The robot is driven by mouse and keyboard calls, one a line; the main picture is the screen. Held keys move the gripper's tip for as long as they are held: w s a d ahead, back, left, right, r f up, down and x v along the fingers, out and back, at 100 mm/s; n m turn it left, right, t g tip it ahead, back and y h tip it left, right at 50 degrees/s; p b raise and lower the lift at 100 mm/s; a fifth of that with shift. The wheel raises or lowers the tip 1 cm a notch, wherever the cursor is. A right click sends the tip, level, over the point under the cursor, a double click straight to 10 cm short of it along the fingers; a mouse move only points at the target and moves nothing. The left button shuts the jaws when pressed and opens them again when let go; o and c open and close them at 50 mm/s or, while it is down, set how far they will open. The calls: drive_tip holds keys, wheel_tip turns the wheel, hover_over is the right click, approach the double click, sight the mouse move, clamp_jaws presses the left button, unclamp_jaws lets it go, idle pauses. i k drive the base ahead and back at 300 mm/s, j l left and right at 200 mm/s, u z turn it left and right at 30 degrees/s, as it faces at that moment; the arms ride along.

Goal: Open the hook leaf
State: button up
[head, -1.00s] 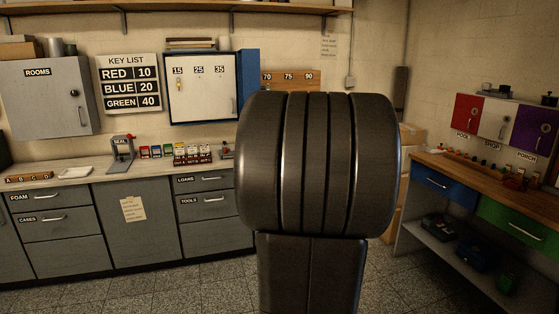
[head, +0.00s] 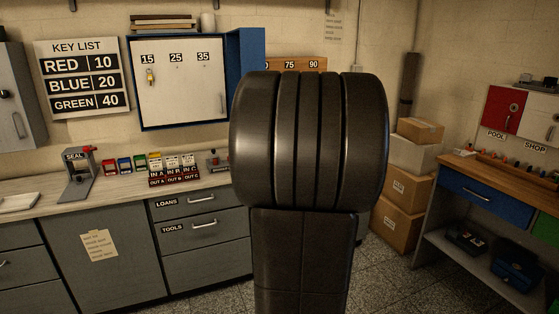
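The white hook leaf (head: 178,99) fills the front of a blue wall cabinet (head: 247,70), above the counter and left of centre in the head view. It bears the labels 15, 25 and 35, and a yellow key tag (head: 150,77) hangs under 15. A slim handle shows near its right edge. The leaf lies flat within the blue frame. A blue panel stands out at its right side.
A counter (head: 45,208) with drawers runs below the cabinet, bearing a seal press (head: 79,172) and several small coloured items. Cardboard boxes (head: 404,194) are stacked to the right, beside a wooden bench (head: 505,184). Some speckled floor (head: 385,275) is clear between counter and bench.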

sight(187, 83)
drive_tip(key=i+j+z, duration=0.1)
drive_tip(key=i+j, duration=0.6)
drive_tip(key=i+j+z, duration=0.1)
drive_tip(key=i+j, duration=1.3)
drive_tip(key=j, duration=0.2)
drive_tip(key=i+l, duration=0.2)
drive_tip(key=i, duration=0.3)
drive_tip(key=z, duration=0.05)
